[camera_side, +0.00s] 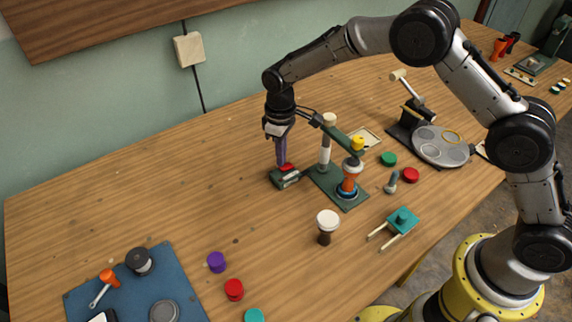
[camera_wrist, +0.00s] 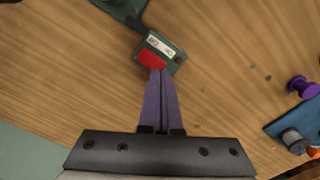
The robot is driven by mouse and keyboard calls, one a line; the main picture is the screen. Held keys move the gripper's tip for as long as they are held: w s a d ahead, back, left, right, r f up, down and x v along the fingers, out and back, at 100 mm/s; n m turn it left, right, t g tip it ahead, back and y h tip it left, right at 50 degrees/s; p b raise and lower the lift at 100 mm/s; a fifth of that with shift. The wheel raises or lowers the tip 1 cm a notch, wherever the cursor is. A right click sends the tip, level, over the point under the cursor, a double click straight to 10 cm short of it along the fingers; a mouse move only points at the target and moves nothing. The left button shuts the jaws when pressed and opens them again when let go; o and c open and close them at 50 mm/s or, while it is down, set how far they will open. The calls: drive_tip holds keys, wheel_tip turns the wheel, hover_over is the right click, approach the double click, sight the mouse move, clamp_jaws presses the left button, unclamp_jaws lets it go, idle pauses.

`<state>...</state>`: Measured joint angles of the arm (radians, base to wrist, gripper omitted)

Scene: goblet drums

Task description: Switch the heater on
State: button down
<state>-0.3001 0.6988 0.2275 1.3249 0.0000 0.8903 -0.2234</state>
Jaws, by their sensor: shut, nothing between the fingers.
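A small dark green switch box (camera_side: 279,180) lies on the wooden table, with a red rocker and a pale label on top. In the wrist view the box (camera_wrist: 166,44) shows its red rocker (camera_wrist: 150,59) right at my fingertips. My gripper (camera_side: 282,164) points down with its purple fingers together and empty. In the wrist view the fingertips (camera_wrist: 160,72) overlap the near edge of the red rocker; whether they press it or hover just above, I cannot tell. A green stand (camera_side: 340,196) with an orange-and-white goblet piece (camera_side: 350,176) is just right of the box.
A white-topped dark goblet (camera_side: 327,224), a teal stool-like piece (camera_side: 402,218) and red and green discs (camera_side: 389,159) lie to the right. A blue mat (camera_side: 88,279) with tools is at front left. The table left of the box is clear.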

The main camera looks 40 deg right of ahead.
drive_tip(key=shift+f, duration=1.05)
idle(0.7)
drive_tip(key=shift+r, duration=3.55)
drive_tip(key=shift+d, duration=0.1)
